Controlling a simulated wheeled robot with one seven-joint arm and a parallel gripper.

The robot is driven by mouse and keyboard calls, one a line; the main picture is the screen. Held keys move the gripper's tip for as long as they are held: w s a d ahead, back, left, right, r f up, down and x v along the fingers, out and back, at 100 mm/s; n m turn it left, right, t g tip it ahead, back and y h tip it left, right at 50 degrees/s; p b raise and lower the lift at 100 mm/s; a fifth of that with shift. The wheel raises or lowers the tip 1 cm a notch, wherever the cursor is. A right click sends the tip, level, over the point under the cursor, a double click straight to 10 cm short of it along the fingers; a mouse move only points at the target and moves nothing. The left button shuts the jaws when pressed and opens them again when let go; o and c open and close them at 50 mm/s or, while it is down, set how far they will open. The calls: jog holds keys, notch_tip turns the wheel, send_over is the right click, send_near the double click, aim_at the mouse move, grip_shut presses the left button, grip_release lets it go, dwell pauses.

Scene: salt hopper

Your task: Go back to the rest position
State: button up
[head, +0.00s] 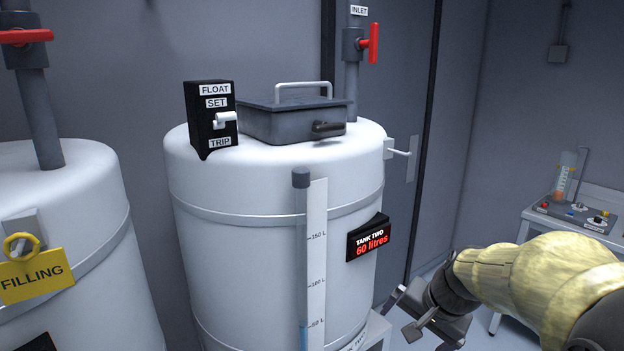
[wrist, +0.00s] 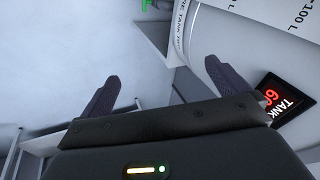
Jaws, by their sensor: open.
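My gripper (head: 408,318) is at the lower right of the head view, to the right of the lower part of tank two. In the wrist view my gripper (wrist: 162,72) shows two dark fingers spread well apart with nothing between them. Tank two (head: 270,230) is a white drum with a level tube and scale. Its black sign (head: 368,240) reads "TANK TWO 60 litres", and the sign also shows tilted at the right of the wrist view (wrist: 283,100). My arm enters the head view from the right edge.
A float switch box (head: 210,118) and a dark lidded hatch (head: 295,120) sit on tank two. A red-handled inlet valve (head: 374,43) is behind. Another white tank (head: 75,230) with a yellow "FILLING" tag (head: 36,275) stands left. A small bench (head: 572,232) stands at right.

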jog(key=s+a+f+n+g+h, duration=0.1)
jog(key=s+a+f+n+g, duration=0.1)
jog(key=s+f+n, duration=0.5)
jog(key=s+a+f, duration=0.1)
jog(key=s+f, duration=0.2)
jog(key=shift+a+f+n+h, duration=0.3)
jog(key=shift+a+h, duration=0.1)
jog(key=shift+s, duration=0.1)
